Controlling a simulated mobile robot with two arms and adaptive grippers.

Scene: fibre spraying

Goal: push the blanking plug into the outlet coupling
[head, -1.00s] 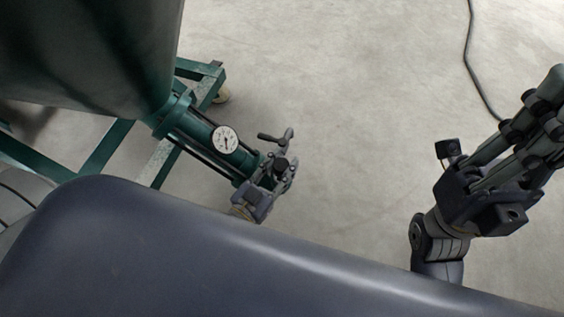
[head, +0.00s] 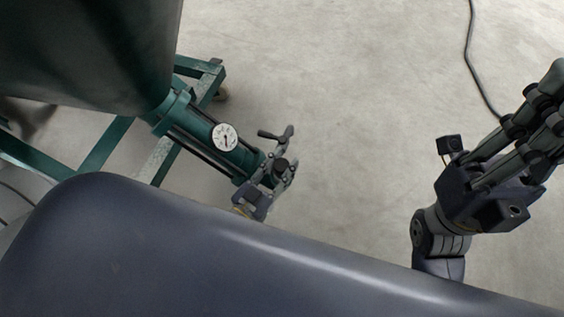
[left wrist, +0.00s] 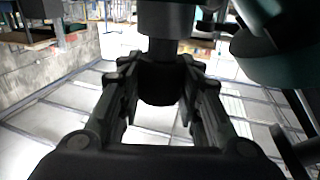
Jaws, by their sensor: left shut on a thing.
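The green machine's outlet cylinder (head: 205,137) carries a round white gauge and slants down toward the middle of the head view. My left gripper (head: 283,160) is at its lower end, and its fingers hide much of that end. In the left wrist view, the left gripper (left wrist: 160,92) is shut on the dark round blanking plug (left wrist: 160,82). A narrower neck runs from it to a wider dark grey cylinder at the top edge. I cannot tell whether that cylinder is the outlet coupling or how deep the plug sits. My right gripper (head: 530,115) is apart at the right; its jaw opening is unclear.
A large green hopper (head: 95,50) and a green frame on castors (head: 110,145) stand at the upper left. A black cable (head: 470,60) lies on the floor at the upper right. The concrete floor (head: 350,120) between the grippers is clear.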

